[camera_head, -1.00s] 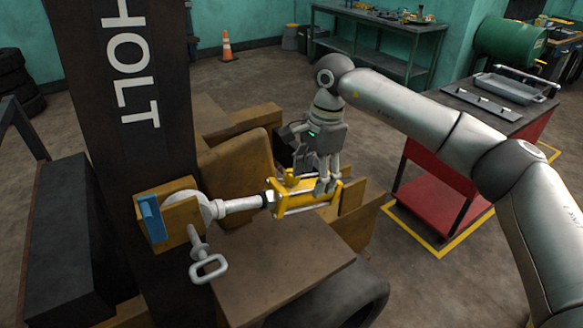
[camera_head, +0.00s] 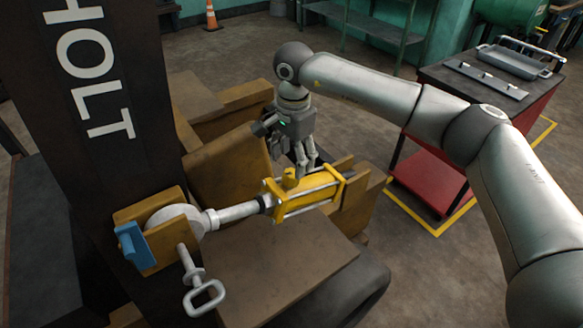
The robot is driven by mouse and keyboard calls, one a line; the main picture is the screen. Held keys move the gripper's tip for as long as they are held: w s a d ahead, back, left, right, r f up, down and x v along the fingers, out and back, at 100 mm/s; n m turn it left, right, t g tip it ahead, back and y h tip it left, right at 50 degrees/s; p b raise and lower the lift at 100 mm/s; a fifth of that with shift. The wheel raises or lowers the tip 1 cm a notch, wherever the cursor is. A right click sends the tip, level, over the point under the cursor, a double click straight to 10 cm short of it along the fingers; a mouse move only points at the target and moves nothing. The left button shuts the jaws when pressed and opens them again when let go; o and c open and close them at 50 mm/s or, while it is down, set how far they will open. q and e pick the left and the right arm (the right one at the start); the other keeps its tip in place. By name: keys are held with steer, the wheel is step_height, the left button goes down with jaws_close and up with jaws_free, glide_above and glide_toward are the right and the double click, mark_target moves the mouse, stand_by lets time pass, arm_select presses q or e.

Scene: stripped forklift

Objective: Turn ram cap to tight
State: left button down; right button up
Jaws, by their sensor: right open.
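A yellow ram (camera_head: 308,196) with a grey rod (camera_head: 238,211) lies across the brown forklift body. A small yellow cap (camera_head: 290,179) stands up on the ram's top side, near its rod end. My right gripper (camera_head: 304,170) hangs fingers-down, open and empty, just behind and right of the cap. I cannot tell whether a finger touches the cap. The rod's eye end sits in a yellow bracket (camera_head: 172,212). My left gripper is not in view.
A blue block (camera_head: 134,245) is on the bracket, and a pin with a loop handle (camera_head: 204,298) sticks out below it. The dark mast (camera_head: 115,110) rises at the left. A red cart (camera_head: 435,168) with a tray (camera_head: 513,62) stands at the right on clear floor.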

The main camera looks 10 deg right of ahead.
mark_target(291, 173)
step_height(291, 173, down, 3)
steer(key=shift+w+f+p, duration=0.15)
steer(key=shift+p, duration=0.3)
step_height(291, 173, down, 2)
steer(key=shift+w+f+p, duration=0.1)
steer(key=shift+f+p, duration=0.15)
steer(key=shift+p, duration=0.05)
steer(key=shift+f, duration=0.1)
steer(key=shift+c, duration=1.7)
steer(key=c, duration=0.7)
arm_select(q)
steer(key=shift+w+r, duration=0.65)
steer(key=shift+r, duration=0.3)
arm_select(e)
steer(key=shift+o, duration=0.2)
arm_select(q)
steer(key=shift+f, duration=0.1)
